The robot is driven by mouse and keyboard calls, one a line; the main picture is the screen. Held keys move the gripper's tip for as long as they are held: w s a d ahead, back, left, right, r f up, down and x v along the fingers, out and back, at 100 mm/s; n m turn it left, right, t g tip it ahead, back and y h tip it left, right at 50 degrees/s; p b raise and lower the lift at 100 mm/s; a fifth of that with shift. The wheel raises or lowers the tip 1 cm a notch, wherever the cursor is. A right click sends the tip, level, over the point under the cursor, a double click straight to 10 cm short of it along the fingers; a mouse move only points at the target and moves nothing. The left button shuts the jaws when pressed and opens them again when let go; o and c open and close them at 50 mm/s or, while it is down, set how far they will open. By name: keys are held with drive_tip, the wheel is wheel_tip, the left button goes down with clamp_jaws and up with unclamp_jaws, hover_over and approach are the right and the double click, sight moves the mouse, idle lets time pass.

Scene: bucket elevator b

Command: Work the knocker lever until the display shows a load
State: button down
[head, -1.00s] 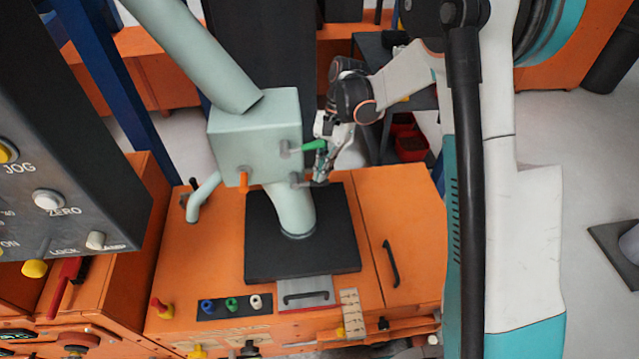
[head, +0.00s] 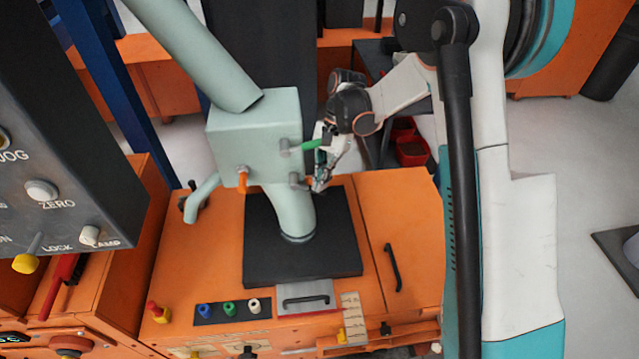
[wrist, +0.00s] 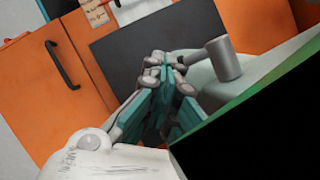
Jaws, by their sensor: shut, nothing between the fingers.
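A pale green box (head: 258,138) stands on a pipe above the orange machine.
An orange knob (head: 242,180) is on the box's front. A black plate (head: 268,262) lies under the pipe. A grey control panel (head: 60,190) hangs at the left.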

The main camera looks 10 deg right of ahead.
drive_tip(key=shift+w+d+f, duration=0.1)
drive_tip(key=shift+d+f, duration=0.2)
drive_tip(key=shift+f, duration=0.5)
drive_tip(key=w+v, duration=0.1)
drive_tip(key=v, duration=1.3)
drive_tip(key=shift+w+d+p, duration=0.25)
drive_tip(key=shift+d+p, duration=0.05)
drive_tip(key=shift+p, duration=0.1)
drive_tip(key=shift+r, duration=0.15)
